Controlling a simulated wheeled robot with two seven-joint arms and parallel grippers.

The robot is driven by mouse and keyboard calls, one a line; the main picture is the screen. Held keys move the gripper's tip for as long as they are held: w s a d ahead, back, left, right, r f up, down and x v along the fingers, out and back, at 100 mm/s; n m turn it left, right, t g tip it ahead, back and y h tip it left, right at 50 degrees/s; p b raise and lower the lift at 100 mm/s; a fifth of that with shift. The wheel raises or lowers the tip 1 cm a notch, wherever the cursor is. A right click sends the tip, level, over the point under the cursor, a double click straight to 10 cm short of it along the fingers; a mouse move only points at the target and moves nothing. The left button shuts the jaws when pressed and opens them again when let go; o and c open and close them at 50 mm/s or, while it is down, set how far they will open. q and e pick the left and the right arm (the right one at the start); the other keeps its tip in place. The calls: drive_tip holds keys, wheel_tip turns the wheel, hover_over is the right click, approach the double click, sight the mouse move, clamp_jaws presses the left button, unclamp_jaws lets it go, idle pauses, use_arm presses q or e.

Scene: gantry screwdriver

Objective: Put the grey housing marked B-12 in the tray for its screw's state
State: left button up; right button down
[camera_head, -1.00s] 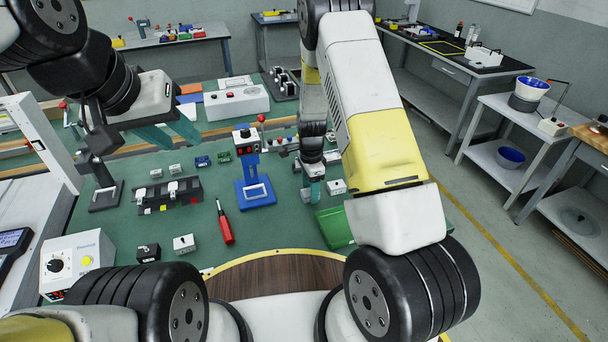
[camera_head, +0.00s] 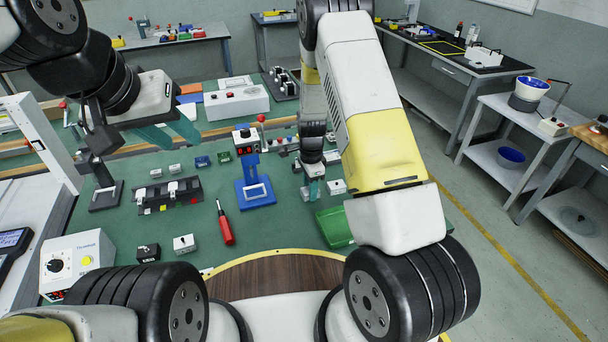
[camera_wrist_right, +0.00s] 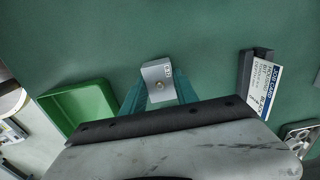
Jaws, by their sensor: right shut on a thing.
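The grey housing (camera_wrist_right: 158,82), with a small label and a screw in its face, is between the teal fingers of my right gripper (camera_wrist_right: 160,92). The label is too small to read surely. In the head view my right gripper (camera_head: 313,188) is above the right part of the green mat, partly hidden by its arm. A green tray (camera_head: 334,228) lies nearer, at the mat's right edge; it also shows left of the gripper in the right wrist view (camera_wrist_right: 72,112). The housing is apart from this tray. My left gripper (camera_head: 172,132) is open and empty over the mat's left side.
A blue stand (camera_head: 256,192) is at mid-mat, with a red screwdriver (camera_head: 225,222) nearer. A black rack (camera_head: 168,195) and small blocks lie left. A job card (camera_wrist_right: 264,88) is right in the wrist view.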

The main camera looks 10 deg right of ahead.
drive_tip(key=shift+r, duration=2.65)
